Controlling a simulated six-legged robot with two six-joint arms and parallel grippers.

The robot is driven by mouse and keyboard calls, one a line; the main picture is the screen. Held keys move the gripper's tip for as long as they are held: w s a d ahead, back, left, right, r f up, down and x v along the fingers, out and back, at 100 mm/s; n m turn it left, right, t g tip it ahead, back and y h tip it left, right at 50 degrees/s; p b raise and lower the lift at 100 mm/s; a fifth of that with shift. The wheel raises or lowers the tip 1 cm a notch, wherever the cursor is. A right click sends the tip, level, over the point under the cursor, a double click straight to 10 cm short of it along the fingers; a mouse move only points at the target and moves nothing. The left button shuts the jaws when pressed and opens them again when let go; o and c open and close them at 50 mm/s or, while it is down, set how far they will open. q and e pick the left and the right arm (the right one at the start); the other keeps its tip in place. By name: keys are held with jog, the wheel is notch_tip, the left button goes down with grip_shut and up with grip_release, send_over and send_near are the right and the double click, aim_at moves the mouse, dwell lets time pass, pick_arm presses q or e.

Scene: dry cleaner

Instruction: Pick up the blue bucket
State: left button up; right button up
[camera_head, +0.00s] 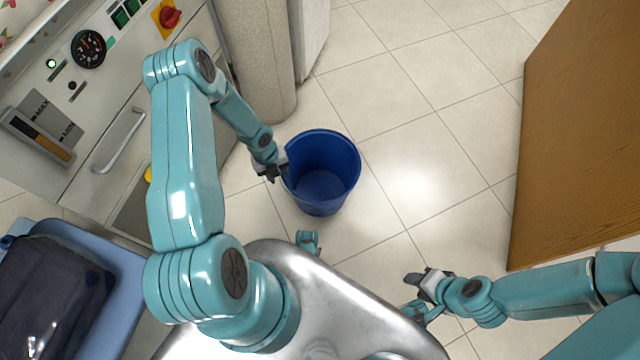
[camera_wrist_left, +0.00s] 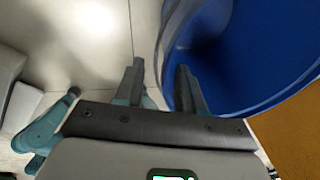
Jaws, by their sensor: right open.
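The blue bucket (camera_head: 320,190) stands upright on the tiled floor, open at the top and empty as far as I can see. My left gripper (camera_head: 276,172) is at the left side of its rim. In the left wrist view the bucket (camera_wrist_left: 245,60) fills the upper right, and the left gripper (camera_wrist_left: 160,78) has its fingers apart. The bucket's rim edge runs between them, with a visible gap beside the outer finger. My right gripper (camera_head: 417,279) is open and empty, to the lower right of the bucket and well apart from it.
A machine with a gauge and red knob (camera_head: 168,16) stands at the left. A beige rounded column (camera_head: 258,60) is behind the bucket. A wooden panel (camera_head: 575,130) stands at the right. A dark folded item (camera_head: 50,295) lies lower left. The floor right of the bucket is clear.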

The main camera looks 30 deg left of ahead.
pick_arm(q)
jog(key=f+b, duration=0.1)
jog(key=f, duration=0.1)
jog(key=w+f+b, duration=0.1)
jog(key=f, duration=0.1)
jog(key=f+b, duration=0.1)
jog(key=f, duration=0.1)
jog(key=shift+w+d+f, duration=0.3)
jog(key=shift+d+f, duration=0.05)
jog(key=shift+r, duration=0.1)
grip_shut()
jog(key=shift+a, duration=0.1)
dwell(0.9)
